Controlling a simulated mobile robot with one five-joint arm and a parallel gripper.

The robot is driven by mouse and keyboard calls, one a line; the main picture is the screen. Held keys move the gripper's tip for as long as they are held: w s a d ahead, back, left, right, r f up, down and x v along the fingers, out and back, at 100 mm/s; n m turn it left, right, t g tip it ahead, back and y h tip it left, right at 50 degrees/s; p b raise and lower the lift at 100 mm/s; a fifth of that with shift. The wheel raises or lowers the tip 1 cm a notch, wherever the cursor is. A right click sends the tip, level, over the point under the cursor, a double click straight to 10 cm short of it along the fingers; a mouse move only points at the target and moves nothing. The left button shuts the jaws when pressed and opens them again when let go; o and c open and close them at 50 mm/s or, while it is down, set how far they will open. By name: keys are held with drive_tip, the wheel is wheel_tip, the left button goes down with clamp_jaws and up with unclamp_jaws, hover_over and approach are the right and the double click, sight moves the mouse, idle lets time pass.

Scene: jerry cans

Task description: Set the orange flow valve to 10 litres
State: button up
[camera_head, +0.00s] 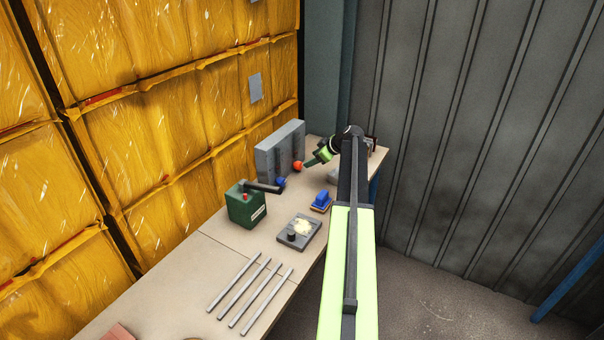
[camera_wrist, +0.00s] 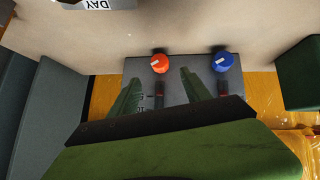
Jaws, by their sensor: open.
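The orange flow valve (camera_head: 299,167) is a round knob low on the front of a grey box (camera_head: 268,158). In the wrist view the orange valve (camera_wrist: 160,64) shows a white pointer mark. The blue valve (camera_head: 281,182) sits beside it and also shows in the wrist view (camera_wrist: 222,63). My gripper (camera_head: 311,163) is close in front of the orange valve. In the wrist view the open green fingers of my gripper (camera_wrist: 160,76) lie to either side of the orange valve's line, apart from it.
A green jerry can (camera_head: 245,207) with a dark spout stands left of the valves. A grey device (camera_head: 297,234), a small blue item (camera_head: 321,200) and several metal rods (camera_head: 250,292) lie on the bench (camera_head: 195,270). Yellow wrapped stacks (camera_head: 165,110) line the back.

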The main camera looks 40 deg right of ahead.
sight(301, 165)
drive_tip(key=b+x, duration=0.4)
drive_tip(key=x, duration=0.4)
drive_tip(key=shift+d+f+b, duration=0.1)
drive_tip(key=shift+f+b, duration=0.1)
drive_tip(key=shift+b, duration=0.1)
drive_tip(key=shift+w+f+b, duration=0.35)
drive_tip(key=shift+w, duration=0.2)
